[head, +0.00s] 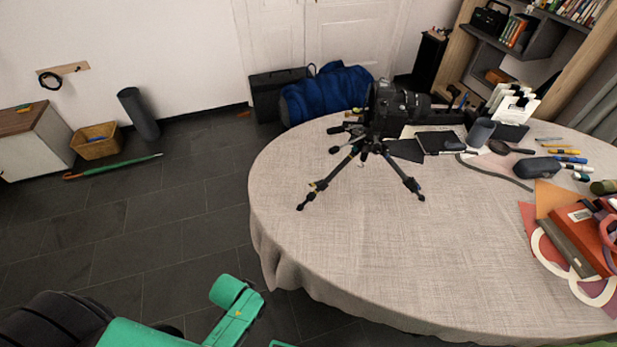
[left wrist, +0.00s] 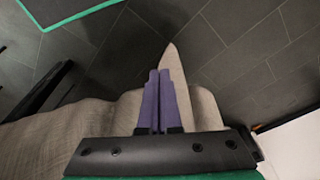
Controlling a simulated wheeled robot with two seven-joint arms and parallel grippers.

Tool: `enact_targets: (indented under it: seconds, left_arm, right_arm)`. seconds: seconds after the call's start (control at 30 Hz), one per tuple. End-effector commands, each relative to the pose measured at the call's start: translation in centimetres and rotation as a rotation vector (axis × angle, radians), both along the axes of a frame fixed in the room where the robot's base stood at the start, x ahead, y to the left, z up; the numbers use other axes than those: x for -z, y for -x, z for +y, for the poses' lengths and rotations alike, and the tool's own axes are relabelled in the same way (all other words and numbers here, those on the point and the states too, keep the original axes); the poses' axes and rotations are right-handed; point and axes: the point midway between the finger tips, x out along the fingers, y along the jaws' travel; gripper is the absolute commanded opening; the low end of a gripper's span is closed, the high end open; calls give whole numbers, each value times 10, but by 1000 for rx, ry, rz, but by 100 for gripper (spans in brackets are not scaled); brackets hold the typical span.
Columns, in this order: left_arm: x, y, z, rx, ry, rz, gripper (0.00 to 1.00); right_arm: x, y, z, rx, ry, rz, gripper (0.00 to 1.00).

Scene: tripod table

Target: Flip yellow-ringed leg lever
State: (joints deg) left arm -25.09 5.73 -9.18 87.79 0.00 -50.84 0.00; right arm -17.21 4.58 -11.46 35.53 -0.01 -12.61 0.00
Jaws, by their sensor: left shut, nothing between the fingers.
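A small black tripod (head: 362,160) stands with its legs spread on the round table (head: 345,270), carrying a black camera (head: 392,108). The leg toward the front left (head: 318,187) shows a faint yellowish mark that looks like a ring. Its lever is too small to make out. My left gripper (left wrist: 159,100) shows in the left wrist view with its purple fingers pressed together and empty. It is by the hanging edge of the tablecloth, with dark floor beyond. The tripod is not in that view. My right gripper is not in view.
A dark pouch (head: 537,167), pens (head: 565,155) and a red book (head: 587,238) lie on the table's right side. The front middle of the table is clear. The tablecloth (left wrist: 60,135) hangs over the edge.

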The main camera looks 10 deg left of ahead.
Motion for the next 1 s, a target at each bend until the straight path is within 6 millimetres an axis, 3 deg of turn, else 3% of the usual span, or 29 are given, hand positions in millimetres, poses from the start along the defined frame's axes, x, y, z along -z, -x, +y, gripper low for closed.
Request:
enact_targets:
  seconds: [0.03,0.33,0.4,0.6,0.77,1.0]
  left_arm:
    - [-28,-13,-2,-3,3,-21,0]
    - [-195,-71,-11,64,63,-165,0]
    - [-230,-98,-21,158,114,-254,0]
    - [-306,-185,-50,447,258,-561,0]
    - [-344,-220,-57,544,316,-718,0]
    - [-348,-224,-59,555,326,-738,0]
  right_arm:
    - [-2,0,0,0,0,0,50]
    - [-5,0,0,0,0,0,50]
    - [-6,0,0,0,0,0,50]
    - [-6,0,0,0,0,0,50]
    - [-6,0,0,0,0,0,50]
    - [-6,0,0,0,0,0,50]
